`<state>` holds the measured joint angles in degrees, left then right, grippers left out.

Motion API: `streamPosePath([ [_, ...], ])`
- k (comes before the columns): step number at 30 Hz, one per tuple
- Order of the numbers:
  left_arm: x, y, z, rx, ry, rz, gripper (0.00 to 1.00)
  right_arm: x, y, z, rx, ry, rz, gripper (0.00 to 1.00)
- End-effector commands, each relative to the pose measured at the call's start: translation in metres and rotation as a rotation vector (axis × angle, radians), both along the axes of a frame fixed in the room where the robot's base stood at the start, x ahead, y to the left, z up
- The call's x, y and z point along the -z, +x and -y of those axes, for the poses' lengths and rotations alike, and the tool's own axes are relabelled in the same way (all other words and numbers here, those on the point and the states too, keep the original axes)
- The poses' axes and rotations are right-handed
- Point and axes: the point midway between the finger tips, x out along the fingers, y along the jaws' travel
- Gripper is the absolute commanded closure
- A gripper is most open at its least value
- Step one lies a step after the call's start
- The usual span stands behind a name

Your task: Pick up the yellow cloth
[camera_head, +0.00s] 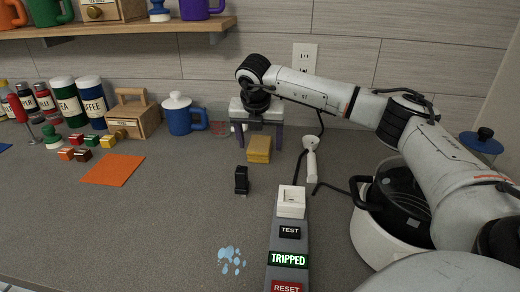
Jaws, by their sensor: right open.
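The yellow cloth (258,151) looks like a small, thick folded block. It lies on the grey counter near the back, in the middle of the view. My right gripper (259,143) reaches in from the right and points down at the cloth. Its two dark fingers are apart, one at each side of the cloth's far part. I cannot tell whether they touch it. My left gripper is not in view.
An orange cloth (113,169) lies flat at the left. A blue mug (180,117) and wooden box (136,116) stand at the back. A power strip (290,235) reading TRIPPED lies in front, beside a puddle (230,259). A white pot (375,235) stands at right.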

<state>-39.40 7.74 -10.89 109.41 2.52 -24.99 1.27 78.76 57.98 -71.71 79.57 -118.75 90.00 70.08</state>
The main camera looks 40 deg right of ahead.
Motion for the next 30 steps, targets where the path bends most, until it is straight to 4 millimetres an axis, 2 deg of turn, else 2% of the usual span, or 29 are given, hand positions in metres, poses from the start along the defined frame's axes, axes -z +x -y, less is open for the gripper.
streamPosePath([
  [10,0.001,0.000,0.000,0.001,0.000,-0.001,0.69,0.001,0.000,0.000,0.000,0.000,0.000,0.30],
  [15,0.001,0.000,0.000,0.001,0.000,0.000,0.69,0.001,0.000,0.000,0.000,0.001,0.001,0.58],
  [18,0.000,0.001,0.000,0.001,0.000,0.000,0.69,0.001,0.000,0.000,0.000,0.001,0.001,0.72],
  [25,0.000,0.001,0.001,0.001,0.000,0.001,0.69,0.000,0.000,0.000,0.000,0.001,0.001,0.73],
  [30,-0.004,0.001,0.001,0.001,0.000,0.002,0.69,-0.009,0.001,0.000,0.001,0.001,0.003,0.73],
])
